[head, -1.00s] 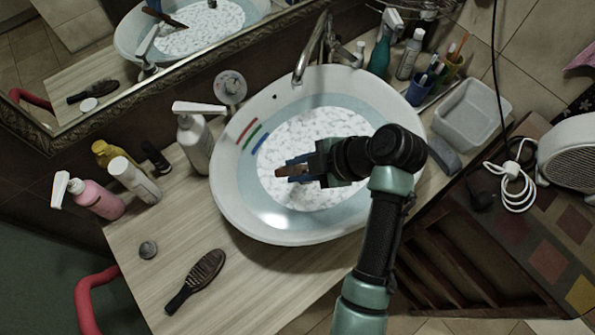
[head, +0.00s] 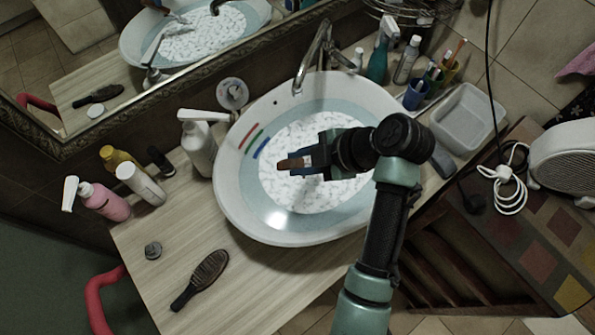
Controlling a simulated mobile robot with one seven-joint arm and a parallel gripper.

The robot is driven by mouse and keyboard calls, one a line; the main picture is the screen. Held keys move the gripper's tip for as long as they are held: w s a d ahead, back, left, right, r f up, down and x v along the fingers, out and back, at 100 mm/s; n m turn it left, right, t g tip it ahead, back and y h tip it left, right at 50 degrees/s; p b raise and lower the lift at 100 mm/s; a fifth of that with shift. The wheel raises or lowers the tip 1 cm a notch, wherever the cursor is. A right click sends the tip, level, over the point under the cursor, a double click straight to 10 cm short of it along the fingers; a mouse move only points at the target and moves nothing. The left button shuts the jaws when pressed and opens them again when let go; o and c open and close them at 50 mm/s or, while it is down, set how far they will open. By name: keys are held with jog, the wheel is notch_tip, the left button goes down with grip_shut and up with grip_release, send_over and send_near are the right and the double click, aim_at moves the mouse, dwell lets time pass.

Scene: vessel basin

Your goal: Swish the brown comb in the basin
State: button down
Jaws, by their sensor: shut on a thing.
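The white oval basin (head: 233,196) holds water with white foam (head: 285,190) in its middle. My gripper (head: 297,163) is over the basin, reaching in from the right. It is shut on a brown piece (head: 287,164), which looks like an end of the brown comb. The rest of the comb is hidden by my fingers and wrist. I cannot tell whether the comb touches the water or foam.
A dark brown hairbrush (head: 203,277) lies on the wooden counter (head: 255,280) at front left. Bottles, including a white pump bottle (head: 198,145), stand left of the basin. The faucet (head: 313,55) rises behind it. A clear tub (head: 466,117) and cups stand right.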

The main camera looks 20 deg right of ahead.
notch_tip(320, 180, up, 8)
jog(key=p, duration=0.5)
jog(key=shift+f, duration=0.25)
dwell(0.8)
jog(key=shift+r+p, duration=1.05)
jog(key=shift+r, duration=0.45)
